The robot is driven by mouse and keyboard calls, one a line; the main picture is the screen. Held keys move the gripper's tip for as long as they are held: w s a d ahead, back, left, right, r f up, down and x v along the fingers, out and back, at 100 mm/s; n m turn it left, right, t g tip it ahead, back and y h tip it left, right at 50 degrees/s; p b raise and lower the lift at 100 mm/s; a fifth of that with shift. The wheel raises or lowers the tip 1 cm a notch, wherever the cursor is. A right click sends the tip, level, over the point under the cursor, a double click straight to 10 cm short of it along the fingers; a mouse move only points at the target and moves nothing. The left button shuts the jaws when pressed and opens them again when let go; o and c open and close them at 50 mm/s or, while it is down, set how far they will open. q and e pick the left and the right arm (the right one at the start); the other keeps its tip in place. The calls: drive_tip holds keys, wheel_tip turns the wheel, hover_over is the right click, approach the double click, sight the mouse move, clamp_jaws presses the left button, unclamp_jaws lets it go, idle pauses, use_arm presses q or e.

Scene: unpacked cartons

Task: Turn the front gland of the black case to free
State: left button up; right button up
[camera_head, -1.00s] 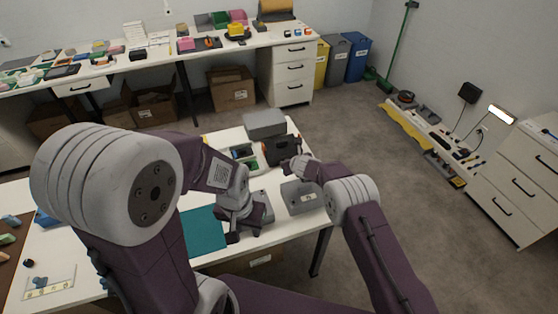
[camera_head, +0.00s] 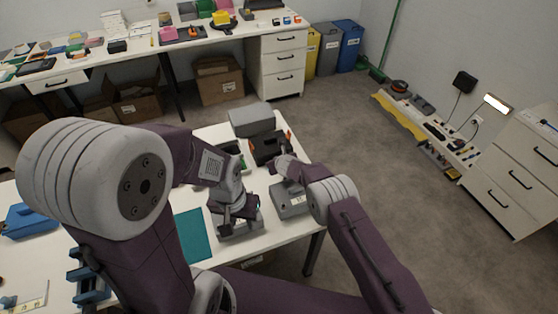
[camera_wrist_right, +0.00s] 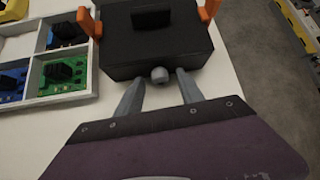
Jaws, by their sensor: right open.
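The black case (camera_head: 266,150) with orange latches stands at the far end of the white table in the head view. In the right wrist view the black case (camera_wrist_right: 150,45) fills the top middle, and its small grey front gland (camera_wrist_right: 159,74) sticks out toward me. My right gripper (camera_wrist_right: 158,88) is open, its two grey fingers pointing at the case's front, one on either side of the gland, with gaps visible. In the head view my right gripper (camera_head: 285,168) is beside the case, its fingers largely hidden. My left gripper (camera_head: 230,212) is over a grey box; its jaw gap is unclear.
A compartment tray (camera_wrist_right: 97,82) with green and blue boards stands left of the case. A grey box (camera_head: 252,121) stands behind it, and another grey box (camera_head: 290,206) sits under my right arm. A teal mat (camera_head: 192,236) lies left of my left gripper.

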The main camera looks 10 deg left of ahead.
drive_tip(key=shift+s+r, duration=0.1)
drive_tip(key=shift+r, duration=0.05)
drive_tip(key=shift+d, duration=0.1)
clamp_jaws()
drive_tip(key=shift+f+b, duration=0.4)
drive_tip(key=shift+b, duration=0.15)
drive_tip(key=h+b, duration=0.1)
drive_tip(key=b, duration=0.1)
drive_tip(key=n+t+h+b, duration=0.1)
drive_tip(key=b, duration=0.1)
drive_tip(key=n+t+b, duration=0.1)
drive_tip(key=b, duration=0.1)
drive_tip(key=shift+s+a+f+h, duration=0.15)
drive_tip(key=shift+a+f+h, duration=0.15)
drive_tip(key=shift+a+h, duration=0.1)
drive_tip(key=shift+r+t+b, duration=0.3)
drive_tip(key=shift+t+b, duration=0.1)
drive_tip(key=shift+b, duration=0.05)
drive_tip(key=shift+r+n+h, duration=0.1)
drive_tip(key=shift+n+h, duration=0.2)
unclamp_jaws()
